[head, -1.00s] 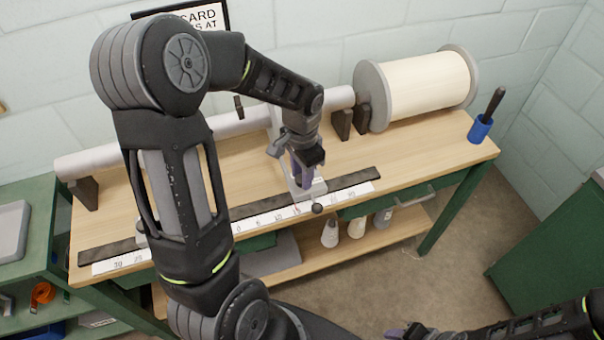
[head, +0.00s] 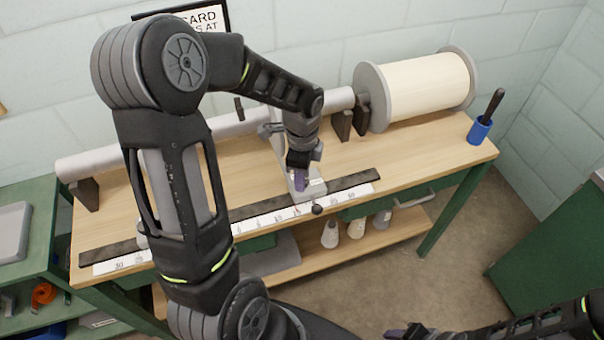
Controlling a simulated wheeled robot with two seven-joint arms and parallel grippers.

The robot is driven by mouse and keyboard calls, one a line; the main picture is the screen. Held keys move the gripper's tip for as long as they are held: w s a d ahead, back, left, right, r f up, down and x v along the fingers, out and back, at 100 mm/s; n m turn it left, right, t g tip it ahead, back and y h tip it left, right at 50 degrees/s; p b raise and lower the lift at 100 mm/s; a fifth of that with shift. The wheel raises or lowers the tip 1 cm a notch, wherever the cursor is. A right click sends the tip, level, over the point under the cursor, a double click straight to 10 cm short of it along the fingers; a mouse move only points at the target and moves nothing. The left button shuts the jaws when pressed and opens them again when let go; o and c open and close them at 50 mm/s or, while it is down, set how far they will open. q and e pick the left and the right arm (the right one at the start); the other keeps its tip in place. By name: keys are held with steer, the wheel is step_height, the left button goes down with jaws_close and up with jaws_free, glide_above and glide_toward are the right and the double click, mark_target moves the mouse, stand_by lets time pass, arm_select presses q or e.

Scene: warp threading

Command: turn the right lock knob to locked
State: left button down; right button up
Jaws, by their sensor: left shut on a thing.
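My left gripper (head: 300,183) points down at the grey right carriage (head: 311,190) on the ruler rail.
The wooden bench (head: 440,160) carries a long grey roller (head: 95,163), a cream spool (head: 425,85) and a blue cup (head: 480,130) with a dark handle. A white ruler (head: 262,221) runs along the front. My left arm covers the bench's left part. The bench right of the carriage is clear.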

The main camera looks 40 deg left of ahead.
stand_by(0.3)
arm_select(q)
steer(key=c, duration=1)
jaws_free()
steer(key=shift+c, duration=0.2)
step_height(320, 180, up, 8)
steer(key=shift+f+b, duration=0.1)
steer(key=shift+b, duration=0.25)
